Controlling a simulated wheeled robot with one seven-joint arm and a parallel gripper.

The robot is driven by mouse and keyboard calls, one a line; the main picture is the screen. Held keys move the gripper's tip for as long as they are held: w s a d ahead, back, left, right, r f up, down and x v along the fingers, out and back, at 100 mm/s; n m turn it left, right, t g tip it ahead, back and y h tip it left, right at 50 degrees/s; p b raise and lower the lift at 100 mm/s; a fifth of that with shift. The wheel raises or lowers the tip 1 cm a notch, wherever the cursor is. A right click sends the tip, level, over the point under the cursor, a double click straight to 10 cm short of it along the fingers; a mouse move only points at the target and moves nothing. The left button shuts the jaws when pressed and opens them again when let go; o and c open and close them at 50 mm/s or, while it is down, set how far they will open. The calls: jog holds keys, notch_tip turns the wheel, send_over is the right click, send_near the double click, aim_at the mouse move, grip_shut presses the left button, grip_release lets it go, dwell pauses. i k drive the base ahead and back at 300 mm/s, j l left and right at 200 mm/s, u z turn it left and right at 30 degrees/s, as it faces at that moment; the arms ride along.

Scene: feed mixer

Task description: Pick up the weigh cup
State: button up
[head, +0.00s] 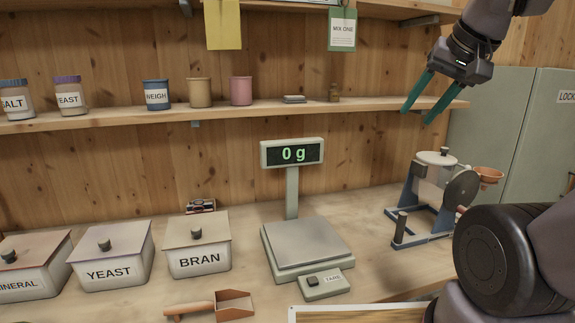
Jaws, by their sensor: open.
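The weigh cup (157,95) is a blue cup with a white label reading "WEIGH". It stands upright on the wooden shelf (240,110), between the yeast jar (70,95) and a tan cup (200,92). My gripper (419,117) is at the upper right, with its two teal fingers apart and nothing between them. It is well to the right of the weigh cup, near the shelf's right end.
A pink cup (241,91) stands right of the tan cup. A scale (306,245) reading 0 g, lidded bins including bran (197,246), and a scoop (232,303) are on the counter. A mixer (436,183) stands at right. Tags hang above the shelf.

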aim_at(156, 91)
jog(key=u, duration=1.25)
